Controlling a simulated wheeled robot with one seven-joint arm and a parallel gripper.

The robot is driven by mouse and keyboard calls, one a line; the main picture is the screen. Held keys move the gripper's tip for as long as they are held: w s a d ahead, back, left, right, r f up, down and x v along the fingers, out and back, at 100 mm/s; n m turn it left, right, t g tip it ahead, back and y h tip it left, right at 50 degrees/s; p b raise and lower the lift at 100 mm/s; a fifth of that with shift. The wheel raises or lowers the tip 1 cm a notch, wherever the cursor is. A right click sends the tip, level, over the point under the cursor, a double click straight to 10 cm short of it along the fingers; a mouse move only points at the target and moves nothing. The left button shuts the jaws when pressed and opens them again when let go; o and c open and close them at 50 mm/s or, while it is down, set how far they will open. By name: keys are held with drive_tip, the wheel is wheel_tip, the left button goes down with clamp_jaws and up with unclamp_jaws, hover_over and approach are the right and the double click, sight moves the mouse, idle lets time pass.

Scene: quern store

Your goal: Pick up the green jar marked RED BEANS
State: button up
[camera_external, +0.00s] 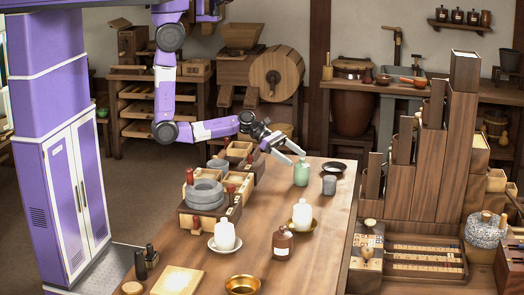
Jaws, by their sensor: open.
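The green jar (301,174) stands upright near the far end of the wooden table (330,215). It is pale green with a narrower neck, and any writing on it is too small to read. My gripper (296,157) reaches in from the left with its two fingers apart and nothing seen between them. Its fingertips are close to the top of the jar in the picture. I cannot tell whether they touch it or are in front of or behind it.
A grey cup (329,185) stands right of the green jar, with a dark bowl (334,167) behind. A stone quern (204,195) is at left. White jars (302,214) (224,236), a brown jar (282,243) and a brass bowl (243,285) stand nearer. Bare wood lies at right.

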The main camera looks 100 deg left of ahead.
sight(308, 168)
drive_tip(key=shift+s+d+f+n, duration=0.2)
drive_tip(key=shift+d+f+n, duration=0.2)
drive_tip(key=shift+f, duration=0.25)
drive_tip(key=shift+w+f, duration=0.15)
drive_tip(key=shift+w, duration=0.15)
drive_tip(key=x, duration=0.7)
drive_tip(key=shift+w+a+p, duration=0.2)
drive_tip(key=shift+w+p, duration=0.05)
drive_tip(key=shift+p, duration=0.05)
drive_tip(key=shift+c, duration=0.4)
clamp_jaws()
